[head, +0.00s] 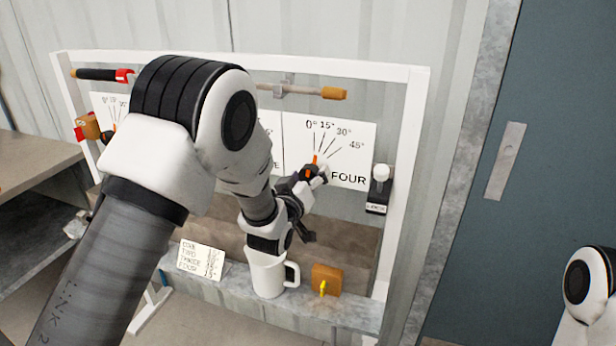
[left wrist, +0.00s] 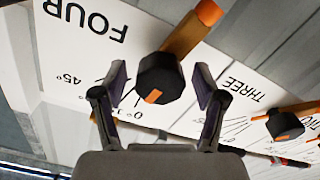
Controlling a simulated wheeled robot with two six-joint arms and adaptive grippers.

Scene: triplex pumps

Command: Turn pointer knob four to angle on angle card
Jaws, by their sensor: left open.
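Pointer knob four is a black knob (left wrist: 160,78) with an orange pointer mark, on the white dial panel marked FOUR (head: 346,140). In the head view the orange pointer (head: 314,159) points up, near the 0° and 15° lines; the exact angle is hard to tell. My left gripper (head: 312,176) is at the knob and hides most of it. In the left wrist view the left gripper (left wrist: 160,88) is open, with one finger on each side of the knob and gaps showing. The angle card (head: 201,262) stands on the ledge, listing ONE to FOUR; its angles are unreadable.
A white mug (head: 268,274) and an orange-brown block with a yellow part (head: 326,281) stand on the ledge below. Knob three (left wrist: 285,125) is beside knob four. A horizontal rod (head: 300,89) runs above the panels. A small black device (head: 379,190) is right of panel four.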

